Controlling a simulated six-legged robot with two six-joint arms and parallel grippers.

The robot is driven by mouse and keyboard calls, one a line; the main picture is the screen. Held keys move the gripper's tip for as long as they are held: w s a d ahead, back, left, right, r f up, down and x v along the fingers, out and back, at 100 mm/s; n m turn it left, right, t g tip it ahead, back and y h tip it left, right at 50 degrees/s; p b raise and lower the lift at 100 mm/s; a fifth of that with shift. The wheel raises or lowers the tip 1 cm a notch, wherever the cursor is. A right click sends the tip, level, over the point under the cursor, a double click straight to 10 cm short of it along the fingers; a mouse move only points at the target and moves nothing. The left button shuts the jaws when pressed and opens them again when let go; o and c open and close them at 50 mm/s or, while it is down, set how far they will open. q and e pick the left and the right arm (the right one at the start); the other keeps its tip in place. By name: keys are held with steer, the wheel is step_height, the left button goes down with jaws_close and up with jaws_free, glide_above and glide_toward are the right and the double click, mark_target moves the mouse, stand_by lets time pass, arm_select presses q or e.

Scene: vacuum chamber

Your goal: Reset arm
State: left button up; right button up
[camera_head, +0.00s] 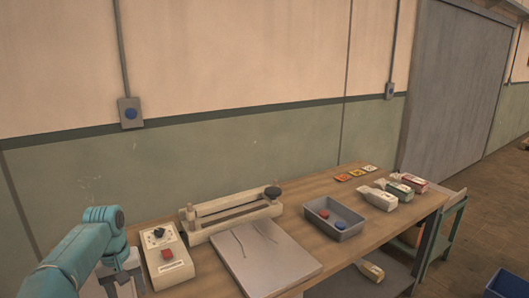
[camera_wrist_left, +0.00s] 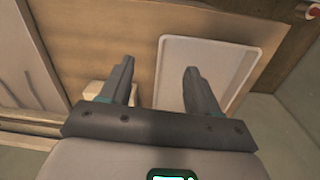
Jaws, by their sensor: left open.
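My left arm (camera_head: 85,255), teal, comes in at the lower left of the head view, beside the left end of the wooden table. My left gripper shows in the left wrist view (camera_wrist_left: 158,70), with its two dark fingers wide apart and nothing between them. Beyond the fingers lie a wooden surface and a pale shallow tray-like panel (camera_wrist_left: 178,52), which the right finger partly covers. In the head view, the left gripper's fingertips cannot be made out. My right gripper is in neither view.
On the table (camera_head: 370,232) stand a control box (camera_head: 168,262) with a red button, a machine with a bar (camera_head: 235,208) and black knob, a pale plate (camera_head: 265,262), and a grey bin (camera_head: 350,233) holding red and blue pieces. Several packets (camera_head: 378,198) and cards lie right. A blue crate (camera_head: 505,285) is on the floor.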

arm_select(q)
steer(key=s+d+f+m+h, duration=0.1)
steer(key=s+d+f, duration=0.1)
steer(key=d+f, duration=0.45)
steer(key=s+d+f+m+h, duration=0.1)
steer(key=s+d+f, duration=0.2)
steer(key=f, duration=0.6)
steer(key=s+d+f+m+h, duration=0.15)
steer(key=d+f, duration=0.25)
steer(key=f, duration=0.4)
steer(key=s+d+f, duration=0.3)
steer(key=s+d, duration=0.1)
steer(key=s, duration=0.8)
steer(key=s+d+f, duration=0.3)
steer(key=s+d, duration=0.1)
steer(key=s, duration=0.8)
steer(key=shift+d+f+b, duration=0.15)
steer(key=shift+d+b, duration=0.05)
steer(key=shift+b, duration=0.25)
steer(key=shift+w+f, duration=0.1)
steer(key=c, duration=0.4)
steer(key=shift+o, duration=0.2)
